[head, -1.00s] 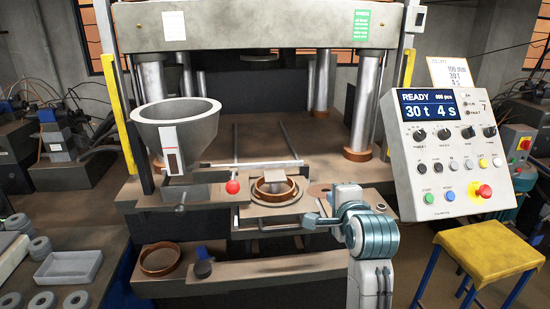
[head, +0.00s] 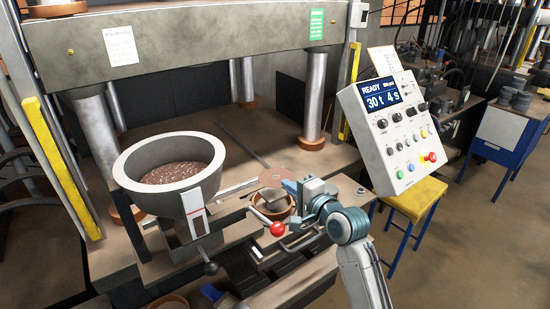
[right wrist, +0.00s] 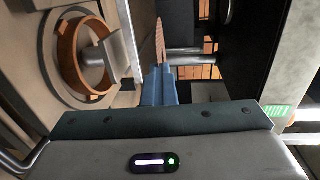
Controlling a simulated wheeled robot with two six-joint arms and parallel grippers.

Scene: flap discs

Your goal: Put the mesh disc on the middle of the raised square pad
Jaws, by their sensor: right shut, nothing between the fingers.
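The mesh disc (head: 274,177) is thin, round and brown, level at the fingertips of my right gripper (head: 291,187). In the right wrist view the mesh disc (right wrist: 159,42) shows edge-on, reaching out from the blue fingertips (right wrist: 159,78). The fingers are shut; how the disc's edge meets them is hidden. A flat plate, seemingly the raised square pad (right wrist: 119,50), stands on a grey post at the brown ring (right wrist: 72,60). In the head view the ring (head: 265,211) is below the disc and partly covered. My left gripper is not in view.
A grey hopper (head: 210,148) of speckled grit stands left of the ring. A red ball knob (head: 277,229) is close in front of my gripper. The control panel (head: 392,135) and yellow stool (head: 413,197) are to the right. Press columns (head: 316,95) rise behind.

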